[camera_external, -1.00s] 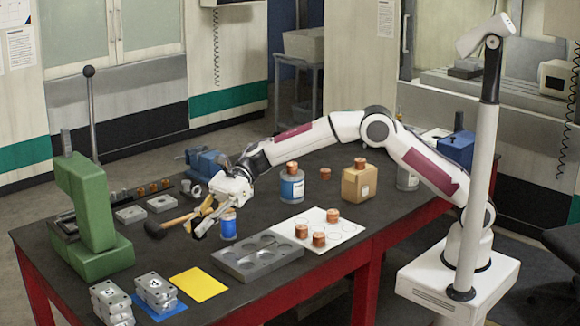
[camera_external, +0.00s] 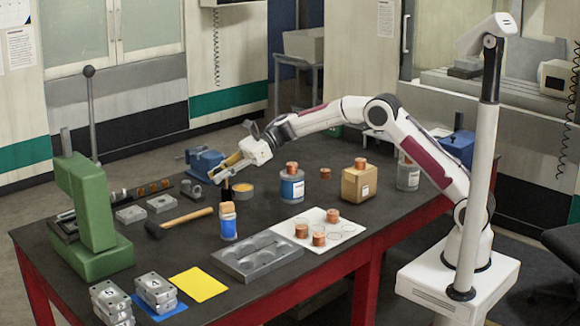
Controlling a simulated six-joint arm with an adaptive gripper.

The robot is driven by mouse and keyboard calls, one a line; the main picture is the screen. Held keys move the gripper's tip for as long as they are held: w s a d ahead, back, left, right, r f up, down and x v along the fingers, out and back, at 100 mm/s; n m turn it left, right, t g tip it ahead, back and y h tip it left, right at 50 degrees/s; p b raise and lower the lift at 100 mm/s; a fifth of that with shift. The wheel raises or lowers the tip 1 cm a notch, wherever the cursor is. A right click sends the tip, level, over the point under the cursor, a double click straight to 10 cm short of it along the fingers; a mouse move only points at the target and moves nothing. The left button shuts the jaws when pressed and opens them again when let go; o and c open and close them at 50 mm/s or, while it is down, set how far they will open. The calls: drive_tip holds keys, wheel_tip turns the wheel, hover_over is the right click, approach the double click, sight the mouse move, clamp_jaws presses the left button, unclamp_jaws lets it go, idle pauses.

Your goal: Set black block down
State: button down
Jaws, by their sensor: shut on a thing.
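My gripper (camera_external: 226,179) is above the middle of the dark table, pointing down and to the left. It is shut on a small black block (camera_external: 226,191), which is partly hidden by the fingers. In the picture the block appears just above the cap of a blue bottle (camera_external: 229,227). I cannot tell whether the block touches anything below it.
A hammer (camera_external: 185,221) lies to the left. A grey mould plate (camera_external: 257,257), a yellow sheet (camera_external: 198,284) and a white sheet with copper pieces (camera_external: 345,232) lie nearer. A blue-labelled jar (camera_external: 292,188) stands right.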

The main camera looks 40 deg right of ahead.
drive_tip(key=w+d+m+t+h, duration=0.1)
drive_tip(key=w+d+m+t, duration=0.15)
drive_tip(key=d, duration=1.05)
drive_tip(key=w+d+m+t+h, duration=0.1)
drive_tip(key=w+d, duration=0.3)
drive_tip(key=d, duration=0.9)
drive_tip(key=w+d+m+t+h, duration=0.15)
drive_tip(key=w+d, duration=0.25)
drive_tip(key=d, duration=0.9)
drive_tip(key=s+d+m+t+h, duration=0.1)
drive_tip(key=s+d+m+t, duration=0.15)
drive_tip(key=d, duration=0.95)
drive_tip(key=s+d+m+t+h, duration=0.15)
drive_tip(key=s+d, duration=0.25)
drive_tip(key=d, duration=0.8)
drive_tip(key=s+d+m+t+h, duration=0.1)
drive_tip(key=s+d+m+h, duration=0.15)
drive_tip(key=d, duration=1.05)
drive_tip(key=shift+n+y, duration=0.25)
drive_tip(key=f, duration=0.3)
drive_tip(key=s+f, duration=0.1)
drive_tip(key=f, duration=0.1)
drive_tip(key=shift+d, duration=0.1)
drive_tip(key=shift+f, duration=3.05)
